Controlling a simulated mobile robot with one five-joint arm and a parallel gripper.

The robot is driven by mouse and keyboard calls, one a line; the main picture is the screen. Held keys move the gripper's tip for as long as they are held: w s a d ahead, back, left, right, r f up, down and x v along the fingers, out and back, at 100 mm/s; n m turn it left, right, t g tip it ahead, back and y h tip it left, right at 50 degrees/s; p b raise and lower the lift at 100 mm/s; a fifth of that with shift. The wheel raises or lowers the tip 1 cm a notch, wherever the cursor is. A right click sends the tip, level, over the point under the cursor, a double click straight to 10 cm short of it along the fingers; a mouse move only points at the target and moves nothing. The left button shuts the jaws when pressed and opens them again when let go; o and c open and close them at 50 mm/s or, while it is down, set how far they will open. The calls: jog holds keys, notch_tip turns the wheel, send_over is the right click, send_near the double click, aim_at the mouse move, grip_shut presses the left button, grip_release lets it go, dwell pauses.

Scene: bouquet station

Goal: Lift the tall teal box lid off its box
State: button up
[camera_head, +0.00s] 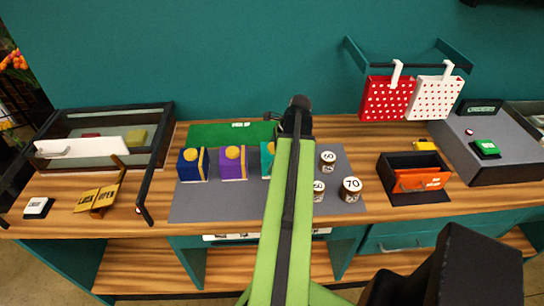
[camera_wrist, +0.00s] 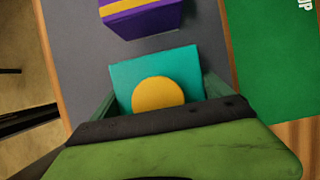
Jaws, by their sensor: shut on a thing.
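The teal box lid (camera_wrist: 155,66) with a round yellow knob (camera_wrist: 158,94) fills the middle of the wrist view, between the fingers of my gripper (camera_wrist: 160,100). My gripper is shut on it. In the head view a strip of the teal box (camera_head: 266,160) shows left of my arm, on the grey mat; my arm hides the rest. The head view does not show clearly whether the lid and its box are touching or apart. My gripper's dark end (camera_head: 297,115) shows above it there, with the fingertips hidden.
A purple box (camera_head: 232,163) and a blue box (camera_head: 193,165) stand to the left on the grey mat (camera_head: 200,205). Several round jars (camera_head: 351,189) stand right of my arm. A green mat (camera_head: 215,134) lies behind. A black bin (camera_head: 400,165) is farther right.

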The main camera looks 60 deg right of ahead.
aim_at(271, 149)
notch_tip(271, 149, up, 4)
jog(key=p, duration=0.2)
jog(key=shift+f+p, duration=0.15)
jog(key=shift+p, duration=0.25)
jog(key=s+d+r+p, duration=0.6)
jog(key=s, duration=0.3)
jog(key=shift+s+d, duration=0.15)
jog(key=shift+s, duration=0.25)
